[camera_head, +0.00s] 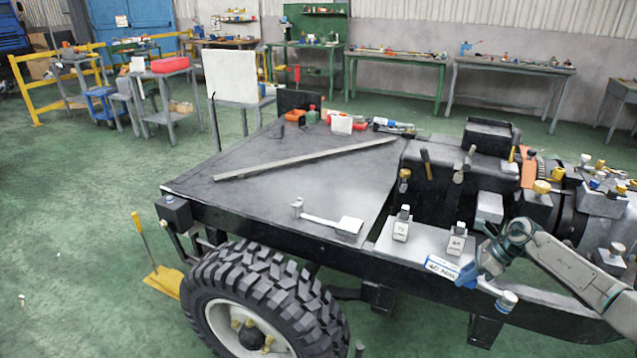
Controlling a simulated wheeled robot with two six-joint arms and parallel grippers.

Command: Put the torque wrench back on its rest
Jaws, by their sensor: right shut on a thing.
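My right gripper (470,274) comes in from the right and is shut on a tool that I take to be the torque wrench (440,267). Its blue-and-white end sticks out to the left of the jaws, and a grey round end shows to the lower right. The jaws hide its middle. It is over the front edge of the chassis; I cannot tell whether it touches. A pale metal bar with an upright bracket (297,207) and a flat plate (350,225) lies on the dark deck to the left, possibly the rest. My left gripper is not in view.
Two small labelled blocks (401,229) (456,243) stand close behind the gripper. A long grey strip (300,162) lies across the dark deck (240,199). A large tyre (262,288) is in front. Engine parts crowd the right; the left deck is mostly clear.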

